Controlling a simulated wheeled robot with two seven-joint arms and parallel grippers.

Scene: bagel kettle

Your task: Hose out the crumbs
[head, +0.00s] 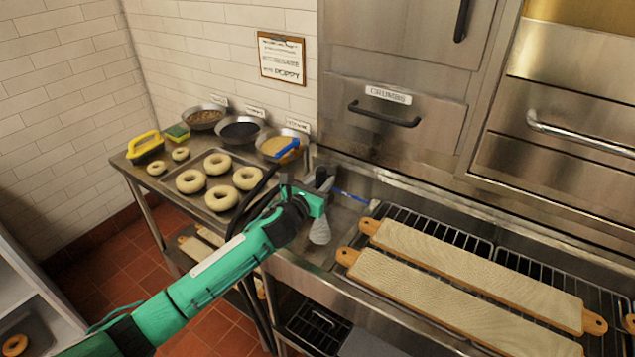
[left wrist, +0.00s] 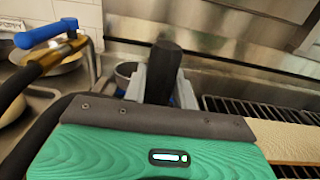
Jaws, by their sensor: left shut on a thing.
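My left gripper (head: 321,192) is over the metal counter beside the grill grates. In the left wrist view its grey fingers are shut on a dark upright handle (left wrist: 163,70). What the handle belongs to is mostly hidden by the gripper. A dark hose (head: 240,212) runs up beside the counter edge. A blue lever (head: 287,148) is at its upper end, in front of the bowls, and also shows in the left wrist view (left wrist: 46,33). A drawer labelled CRUMBS (head: 388,94) is shut in the steel front above the grates. No loose crumbs can be made out. My right gripper is out of view.
Two long boards (head: 455,255) (head: 440,305) lie across the grates (head: 455,233) at the right.

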